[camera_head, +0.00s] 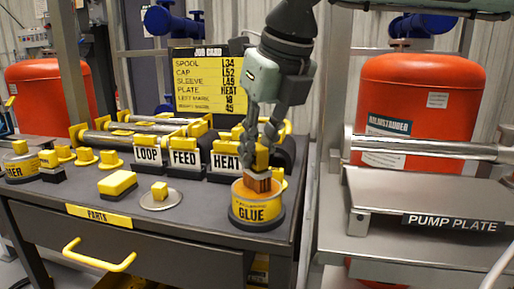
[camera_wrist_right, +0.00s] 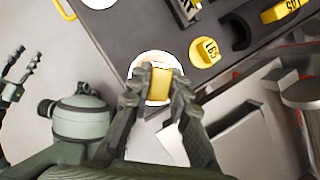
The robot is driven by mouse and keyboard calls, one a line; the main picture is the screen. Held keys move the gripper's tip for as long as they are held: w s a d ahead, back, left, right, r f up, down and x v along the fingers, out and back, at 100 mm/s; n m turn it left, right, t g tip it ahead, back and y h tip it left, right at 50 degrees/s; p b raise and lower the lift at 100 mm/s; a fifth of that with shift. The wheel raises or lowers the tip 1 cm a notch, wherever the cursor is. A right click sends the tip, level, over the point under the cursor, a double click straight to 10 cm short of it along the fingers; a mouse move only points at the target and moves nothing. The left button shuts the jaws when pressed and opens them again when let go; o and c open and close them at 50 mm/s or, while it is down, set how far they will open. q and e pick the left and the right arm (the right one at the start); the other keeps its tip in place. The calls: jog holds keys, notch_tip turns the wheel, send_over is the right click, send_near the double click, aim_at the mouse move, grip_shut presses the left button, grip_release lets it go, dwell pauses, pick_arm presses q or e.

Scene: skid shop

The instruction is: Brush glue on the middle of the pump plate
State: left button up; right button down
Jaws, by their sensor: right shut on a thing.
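The glue pot (camera_head: 257,214), orange with a yellow GLUE label, stands at the bench's front right corner. The brush (camera_head: 258,184) has a yellow handle and a brown lower part, and is upright at the pot's mouth; whether its tip is inside the glue is hidden. My right gripper (camera_head: 262,140) points down, shut on the brush's yellow handle, which also shows in the right wrist view (camera_wrist_right: 160,87). The pump plate (camera_head: 425,205), a pale slab labelled PUMP PLATE, lies on the stand to the right. My left gripper (camera_wrist_right: 28,62) appears at the wrist view's left edge, empty, its fingers apart.
Blocks labelled LOOP, FEED and HEAT (camera_head: 226,162) stand left of the pot, before a job card (camera_head: 205,85). Yellow-topped parts lie on the bench (camera_head: 100,205). A metal bar (camera_head: 430,147) and red tank (camera_head: 410,100) stand behind the plate. A gap separates bench and stand.

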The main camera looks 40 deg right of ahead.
aim_at(258, 146)
jog(key=shift+r+p, duration=2.3)
jog(key=shift+r, duration=1.2)
jog(key=shift+s+f, duration=0.1)
